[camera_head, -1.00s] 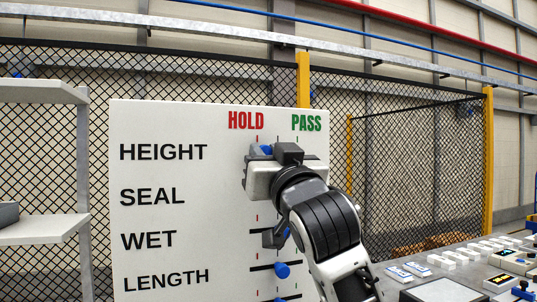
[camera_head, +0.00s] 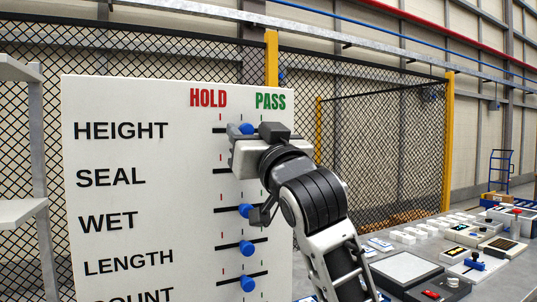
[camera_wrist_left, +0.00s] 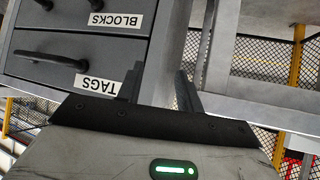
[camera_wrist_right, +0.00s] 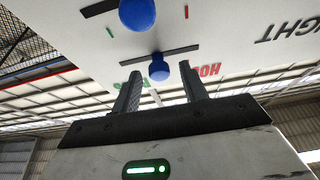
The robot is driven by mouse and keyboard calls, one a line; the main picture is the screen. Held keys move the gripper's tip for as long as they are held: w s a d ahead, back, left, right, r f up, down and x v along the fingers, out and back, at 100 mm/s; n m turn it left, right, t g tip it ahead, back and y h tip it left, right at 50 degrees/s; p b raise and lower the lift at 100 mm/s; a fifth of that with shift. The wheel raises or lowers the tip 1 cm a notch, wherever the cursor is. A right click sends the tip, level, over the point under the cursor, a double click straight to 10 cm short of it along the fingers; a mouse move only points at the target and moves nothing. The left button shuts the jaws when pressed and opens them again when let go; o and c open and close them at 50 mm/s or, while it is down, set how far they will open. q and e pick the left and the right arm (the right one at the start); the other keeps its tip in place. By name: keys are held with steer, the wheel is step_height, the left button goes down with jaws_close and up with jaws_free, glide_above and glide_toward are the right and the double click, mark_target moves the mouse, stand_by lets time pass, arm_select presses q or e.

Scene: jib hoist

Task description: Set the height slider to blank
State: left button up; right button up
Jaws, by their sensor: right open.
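The white board (camera_head: 100,105) carries labelled slider rows, with red HOLD and green PASS above. The HEIGHT slider's blue knob (camera_head: 246,129) sits about midway along its slot, under the unlabelled gap between HOLD and PASS. My right gripper (camera_head: 258,142) is at the HEIGHT row and covers part of the slot and the SEAL knob. In the right wrist view its open fingers (camera_wrist_right: 160,85) point at the HEIGHT knob (camera_wrist_right: 159,68), which appears between and just beyond the tips; contact is unclear. My left gripper (camera_wrist_left: 158,88) is open and empty, away from the board.
The SEAL knob (camera_wrist_right: 137,12) shows in the right wrist view. A bench (camera_head: 375,262) with devices stands right; grey drawers (camera_wrist_left: 70,50) are near my left gripper.

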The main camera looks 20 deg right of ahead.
arm_select(q)
steer(key=f+b, duration=0.1)
steer(key=b, duration=0.1)
steer(key=d+f+b, duration=0.1)
steer(key=b, duration=0.2)
steer(key=shift+w+f, duration=0.15)
arm_select(e)
steer(key=v, duration=1.5)
steer(key=shift+s, duration=0.1)
step_height(320, 180, down, 33)
steer(key=w+d+g+h, duration=0.2)
steer(key=g, duration=0.8)
steer(key=s+f+g, duration=0.9)
steer(key=s+f, duration=1.1)
steer(key=f, duration=0.2)
steer(key=w+a+f+n+t+y, duration=0.1)
steer(key=w+a+f+t+y, duration=0.1)
steer(key=w+a+f+t, duration=0.2)
step_height(320, 180, down, 3)
steer(key=w+t, duration=0.2)
steer(key=t, duration=0.1)
steer(key=shift+w+a+r, duration=0.2)
steer(key=shift+a, duration=0.05)
